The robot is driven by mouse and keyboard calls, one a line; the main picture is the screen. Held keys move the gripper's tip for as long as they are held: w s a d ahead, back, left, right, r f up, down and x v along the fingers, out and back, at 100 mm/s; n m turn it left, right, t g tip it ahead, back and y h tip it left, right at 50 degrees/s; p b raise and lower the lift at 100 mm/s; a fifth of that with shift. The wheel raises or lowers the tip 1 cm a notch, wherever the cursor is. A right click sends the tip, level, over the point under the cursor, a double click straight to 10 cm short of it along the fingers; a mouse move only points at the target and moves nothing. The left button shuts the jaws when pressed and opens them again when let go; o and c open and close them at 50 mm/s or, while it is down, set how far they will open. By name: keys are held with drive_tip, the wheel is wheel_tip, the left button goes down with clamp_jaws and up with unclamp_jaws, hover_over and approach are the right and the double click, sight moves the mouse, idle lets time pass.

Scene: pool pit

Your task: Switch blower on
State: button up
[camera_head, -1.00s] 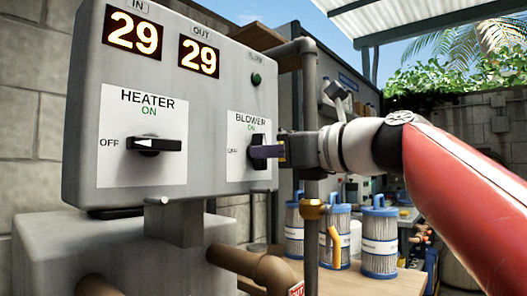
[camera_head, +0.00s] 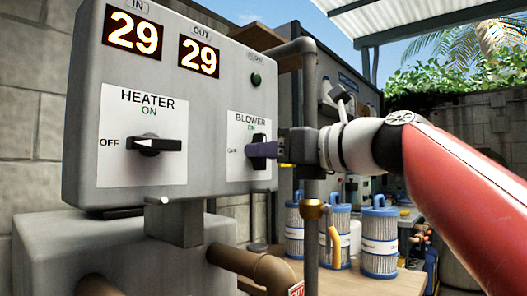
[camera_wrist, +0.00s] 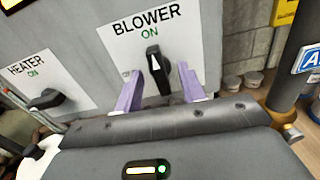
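The blower knob (camera_wrist: 156,66) is black with a white pointer mark. In the wrist view it stands nearly upright, with its marked end toward the green ON label above. It also shows upright in the head view (camera_head: 259,150) on its white BLOWER plate (camera_head: 236,170). My gripper (camera_wrist: 160,72) has its two purple fingers spread, one on each side of the knob, with a visible gap on both sides. In the head view my gripper (camera_head: 268,150) is at the knob from the right, and its far finger is hidden.
The heater knob (camera_head: 154,145) on the same grey box lies sideways, pointing at OFF. A vertical pipe (camera_head: 309,120) runs close by my wrist. Several blue-capped filter cartridges (camera_head: 379,240) stand on the bench below. Both displays (camera_head: 134,32) read 29.

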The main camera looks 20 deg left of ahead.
drive_tip(key=v, duration=0.7)
idle(0.4)
drive_tip(key=s+d+f+n+t+h, duration=0.1)
drive_tip(key=d+f+n+h, duration=0.35)
drive_tip(key=f, duration=0.75)
drive_tip(key=s+d+f+n+h, duration=0.1)
drive_tip(key=d+f+n+h, duration=0.4)
drive_tip(key=f, duration=0.7)
drive_tip(key=s+d+f+n+g+h, duration=0.1)
drive_tip(key=s+d+f+n+h, duration=0.2)
drive_tip(key=f, duration=0.9)
drive_tip(key=s+d+f+n+g+h, duration=0.1)
drive_tip(key=s+d+f+n+h, duration=0.3)
drive_tip(key=s+d+f+n, duration=0.4)
wheel_tip(320, 180, down, 5)
drive_tip(key=d+n, duration=0.2)
drive_tip(key=shift+s+d, duration=0.3)
drive_tip(key=shift+d, duration=0.05)
